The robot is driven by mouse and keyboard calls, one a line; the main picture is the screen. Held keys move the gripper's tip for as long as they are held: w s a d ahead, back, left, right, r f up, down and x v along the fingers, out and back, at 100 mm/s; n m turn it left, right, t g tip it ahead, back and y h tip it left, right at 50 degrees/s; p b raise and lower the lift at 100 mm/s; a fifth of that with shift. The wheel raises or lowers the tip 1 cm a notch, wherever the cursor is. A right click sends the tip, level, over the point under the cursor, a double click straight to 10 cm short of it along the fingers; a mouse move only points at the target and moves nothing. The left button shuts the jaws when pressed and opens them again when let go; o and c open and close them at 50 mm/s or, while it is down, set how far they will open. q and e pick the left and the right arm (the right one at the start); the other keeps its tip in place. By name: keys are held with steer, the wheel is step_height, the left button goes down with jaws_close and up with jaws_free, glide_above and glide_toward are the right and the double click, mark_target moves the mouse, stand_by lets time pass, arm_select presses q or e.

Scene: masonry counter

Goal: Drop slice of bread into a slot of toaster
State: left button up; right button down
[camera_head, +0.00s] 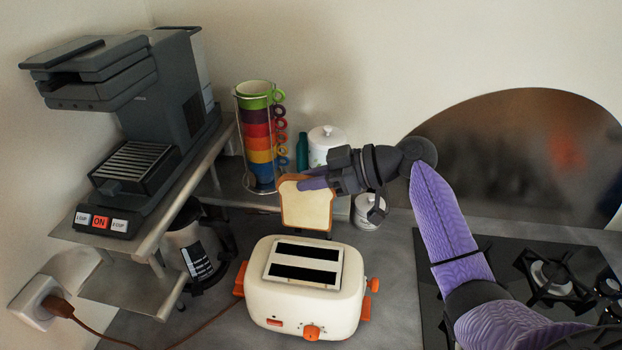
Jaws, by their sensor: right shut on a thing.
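A slice of bread (306,208) with a brown crust is held upright by my right gripper (308,184). The gripper is shut on its upper edge, with the arm reaching in from the right. The bread appears above and behind the toaster in the picture; the exact gap is hard to judge. The cream toaster (304,307) with orange knobs stands on the counter below. Its two dark slots (305,262) face up and look empty. My left gripper is not in view.
A dark coffee machine (140,120) stands on a metal shelf at the left, with a glass pot (190,245) beneath. Stacked colored cups (258,130), a white jar (324,143) and a small white pot (369,212) stand behind. A black stove (520,280) lies at the right.

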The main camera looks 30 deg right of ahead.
mark_target(303, 226)
step_height(303, 226, down, 8)
steer(key=b, duration=0.5)
steer(key=shift+r+b, duration=0.1)
steer(key=shift+b, duration=0.2)
step_height(303, 226, down, 3)
steer(key=b, duration=0.3)
steer(key=shift+f, duration=0.3)
